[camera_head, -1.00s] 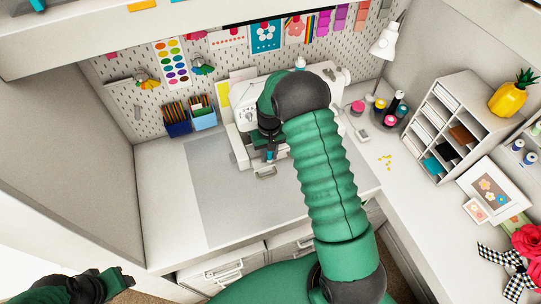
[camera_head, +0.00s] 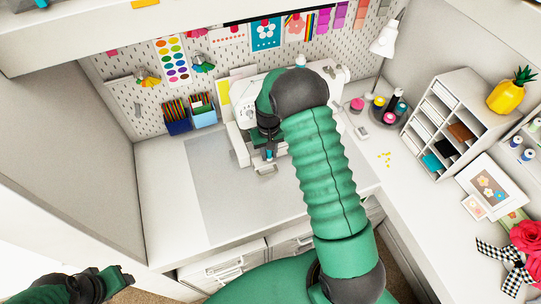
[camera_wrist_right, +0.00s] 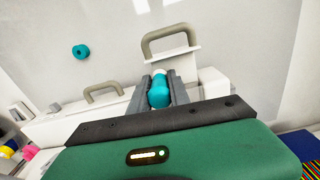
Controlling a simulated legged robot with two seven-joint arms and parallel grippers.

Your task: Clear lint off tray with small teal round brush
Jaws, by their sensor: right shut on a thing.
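My right gripper (camera_wrist_right: 160,92) is shut on a small teal round brush (camera_wrist_right: 159,95), seen between its fingers in the right wrist view with a pale end beyond. In the head view the right gripper (camera_head: 268,150) hangs over the white tray, and a bit of teal shows at its tips. The tray (camera_wrist_right: 186,58) is white with beige handles; its front handle also shows in the head view (camera_head: 265,171). The gripper hides much of the tray. I cannot make out lint. My left gripper (camera_head: 127,279) is at the lower left, far from the tray; its jaw opening is unclear.
A grey mat (camera_head: 212,190) lies on the desk, its left part clear. A second teal round thing (camera_wrist_right: 80,51) lies beside the tray. A white sewing machine (camera_head: 245,105) stands behind. Pencil boxes (camera_head: 203,115), spools (camera_head: 379,103) and a white shelf unit (camera_head: 455,125) surround the work area.

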